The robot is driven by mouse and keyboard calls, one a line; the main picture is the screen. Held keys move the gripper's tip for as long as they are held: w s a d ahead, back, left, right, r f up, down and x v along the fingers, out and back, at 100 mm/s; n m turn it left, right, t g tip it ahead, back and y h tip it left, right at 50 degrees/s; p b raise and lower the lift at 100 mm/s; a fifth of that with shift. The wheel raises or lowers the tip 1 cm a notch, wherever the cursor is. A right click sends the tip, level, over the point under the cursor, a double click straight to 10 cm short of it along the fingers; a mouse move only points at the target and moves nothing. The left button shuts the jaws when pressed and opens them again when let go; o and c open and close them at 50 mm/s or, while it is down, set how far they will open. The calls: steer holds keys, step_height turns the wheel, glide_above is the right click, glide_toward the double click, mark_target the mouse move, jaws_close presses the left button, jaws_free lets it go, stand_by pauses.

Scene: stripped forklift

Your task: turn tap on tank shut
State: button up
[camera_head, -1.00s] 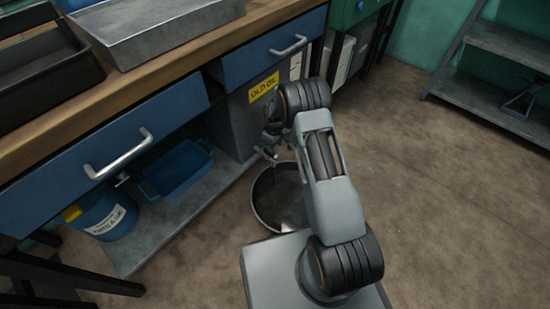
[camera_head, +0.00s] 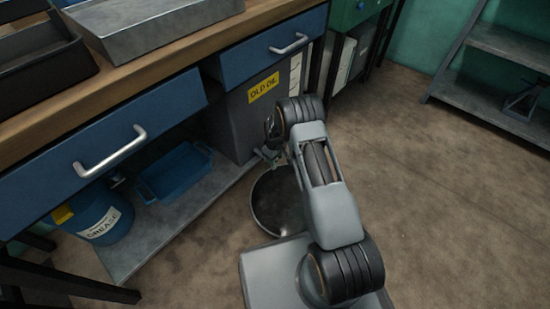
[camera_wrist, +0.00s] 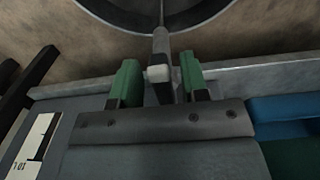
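The grey tank (camera_head: 240,118) with a yellow "OLD OIL" label (camera_head: 263,87) stands under the bench. Its tap is mostly hidden behind my arm in the head view. In the wrist view a thin grey tap part with a pale, blunt end (camera_wrist: 158,73) lies between the green fingers of my gripper (camera_wrist: 158,82). The fingers are apart, one on each side, with narrow gaps visible. In the head view my gripper (camera_head: 268,152) is low at the tank's front, partly hidden by my wrist. I cannot tell the tap's setting.
A round dark pan (camera_head: 277,203) lies on the floor below the tap. A blue tray (camera_head: 175,172) and a blue grease tin (camera_head: 106,218) are on the left, by the low shelf (camera_head: 150,220). Blue drawers with handles overhang the shelf. The floor at right is clear.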

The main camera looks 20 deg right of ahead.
jaws_close()
steer(key=shift+a+m, duration=0.1)
steer(key=shift+m, duration=0.2)
steer(key=w+a+m+b, duration=0.1)
steer(key=a+m, duration=0.5)
steer(key=m, duration=1.1)
steer(key=shift+w+a, duration=0.15)
steer(key=shift+w, duration=0.15)
steer(key=shift+r+m, duration=0.1)
steer(key=shift+m, duration=0.2)
steer(key=shift+w, duration=0.1)
steer(key=shift+o, duration=0.5)
jaws_free()
